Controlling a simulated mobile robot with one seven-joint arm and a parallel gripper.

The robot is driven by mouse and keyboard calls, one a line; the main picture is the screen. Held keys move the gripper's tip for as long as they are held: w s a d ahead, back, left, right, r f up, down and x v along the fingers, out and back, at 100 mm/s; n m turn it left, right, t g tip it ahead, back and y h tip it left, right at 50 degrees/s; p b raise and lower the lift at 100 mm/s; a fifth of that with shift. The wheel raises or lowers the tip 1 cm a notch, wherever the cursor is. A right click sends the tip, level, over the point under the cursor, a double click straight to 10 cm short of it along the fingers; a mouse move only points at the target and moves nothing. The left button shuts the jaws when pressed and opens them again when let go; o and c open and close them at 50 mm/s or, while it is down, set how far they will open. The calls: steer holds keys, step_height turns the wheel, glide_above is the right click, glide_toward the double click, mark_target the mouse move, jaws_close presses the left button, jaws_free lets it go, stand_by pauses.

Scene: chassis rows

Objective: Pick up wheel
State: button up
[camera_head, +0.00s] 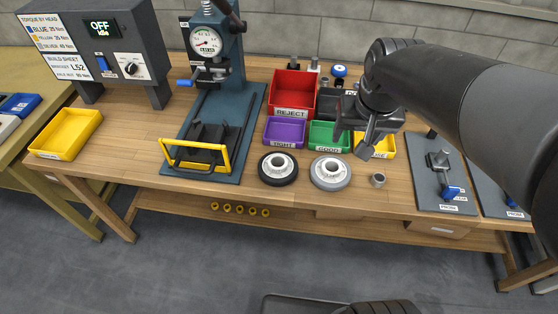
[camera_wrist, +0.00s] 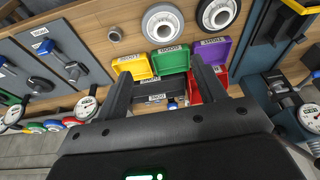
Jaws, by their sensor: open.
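Two wheels lie flat near the front edge of the wooden workbench. One has a black tyre and a pale hub: the black wheel (camera_head: 278,169). To its right is the grey wheel (camera_head: 330,173), also with a pale hub. In the wrist view the grey wheel (camera_wrist: 162,23) is at the top middle and the black wheel (camera_wrist: 216,14) is to its right. My gripper (camera_head: 353,140) is open and empty, above the small bins, behind and right of the grey wheel. Its two fingers (camera_wrist: 160,70) show apart in the wrist view, touching neither wheel.
Behind the wheels are a purple bin (camera_head: 285,132), a green bin (camera_head: 327,136) and a red reject bin (camera_head: 291,94). A blue press (camera_head: 214,110) with a yellow guard stands left. A small metal ring (camera_head: 377,180) lies right of the grey wheel. Fixture plates (camera_head: 440,180) are farther right.

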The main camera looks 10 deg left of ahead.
steer(key=w+a+f+g, duration=0.2)
steer(key=w+a+f, duration=0.4)
steer(key=w+a, duration=0.1)
steer(key=n+g, duration=0.1)
glide_above(291, 165)
step_height(291, 165, down, 9)
steer(key=shift+h, duration=0.3)
steer(key=f, duration=0.5)
steer(key=shift+w+a+f, duration=0.25)
steer(key=shift+a+f, duration=0.1)
steer(key=shift+a, duration=0.05)
steer(key=f, duration=0.5)
steer(key=shift+s+d+f, duration=0.2)
steer(key=shift+d+f, duration=0.1)
steer(key=shift+d, duration=0.1)
steer(key=shift+r, duration=0.1)
steer(key=c, duration=1.3)
